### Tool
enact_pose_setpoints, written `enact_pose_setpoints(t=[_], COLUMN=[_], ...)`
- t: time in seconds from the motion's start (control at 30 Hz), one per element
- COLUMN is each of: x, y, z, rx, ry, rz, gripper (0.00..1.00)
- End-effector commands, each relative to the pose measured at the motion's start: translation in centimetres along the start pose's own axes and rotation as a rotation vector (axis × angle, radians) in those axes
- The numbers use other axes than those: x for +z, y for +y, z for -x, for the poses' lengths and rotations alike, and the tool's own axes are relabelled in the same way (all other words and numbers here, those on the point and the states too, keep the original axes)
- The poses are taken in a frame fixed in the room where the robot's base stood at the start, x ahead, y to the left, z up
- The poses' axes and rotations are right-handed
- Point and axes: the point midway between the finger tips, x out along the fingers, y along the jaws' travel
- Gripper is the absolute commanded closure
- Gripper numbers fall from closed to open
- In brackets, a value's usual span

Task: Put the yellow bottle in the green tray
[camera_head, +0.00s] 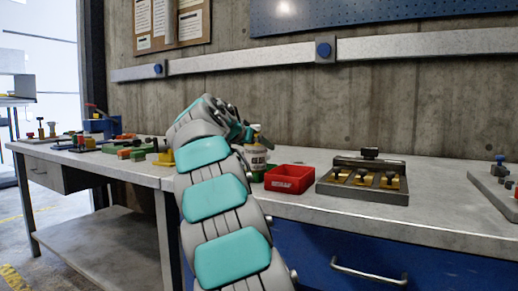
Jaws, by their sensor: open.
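The yellow bottle (257,157) stands upright at the back of the bench, with a pale top and a printed label. My arm hides its left side. A small part of the green tray (269,168) shows by the bottle's base, behind the red tray; most of it is hidden. I cannot tell whether the bottle is inside the green tray or beside it. My gripper (241,131) is open, close to the upper left of the bottle. Its fingers are partly hidden by my arm, and I cannot tell if they touch the bottle.
A red tray (290,179) stands just right of the bottle. A metal fixture with yellow parts (362,180) is farther right. Several tools and parts lie on the left bench (110,165). A concrete wall (330,110) rises behind.

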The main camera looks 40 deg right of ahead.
Motion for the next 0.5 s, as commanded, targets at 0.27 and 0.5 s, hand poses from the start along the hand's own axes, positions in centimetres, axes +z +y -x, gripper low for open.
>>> enact_pose_setpoints(t=[0.27,0.5], x=[-0.1,0.0], y=[0.0,0.0], z=[5.9,9.0], rx=[-0.002,-0.002], ry=[0.002,0.001], rz=[-0.002,-0.001], gripper=[0.00,0.00])
